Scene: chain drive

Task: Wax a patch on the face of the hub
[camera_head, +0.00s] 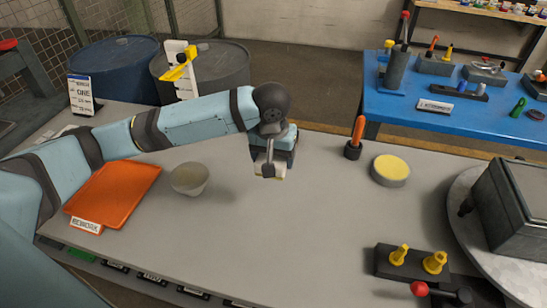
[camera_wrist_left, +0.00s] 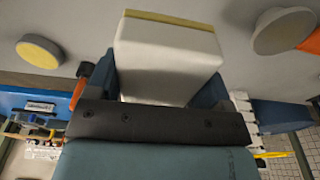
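My left gripper (camera_head: 268,170) is shut on a white block (camera_wrist_left: 165,55) with a thin yellow layer along its far end. It holds the block above the middle of the table, apart from other things. In the head view the block (camera_head: 262,170) is mostly hidden by the gripper. A round grey tin with a yellow top (camera_head: 390,169) stands to the right of the gripper; it also shows in the left wrist view (camera_wrist_left: 40,52). I cannot make out a hub for sure. A dark grey housing (camera_head: 517,205), cut off at the right edge, stands on a round plate (camera_head: 462,232). My right gripper is not in view.
A pale bowl (camera_head: 190,179) and an orange tray (camera_head: 112,192) lie left of the gripper. An orange-handled tool (camera_head: 357,132) stands in a holder behind the tin. A black block with yellow pegs (camera_head: 412,264) is front right. The table's front middle is clear.

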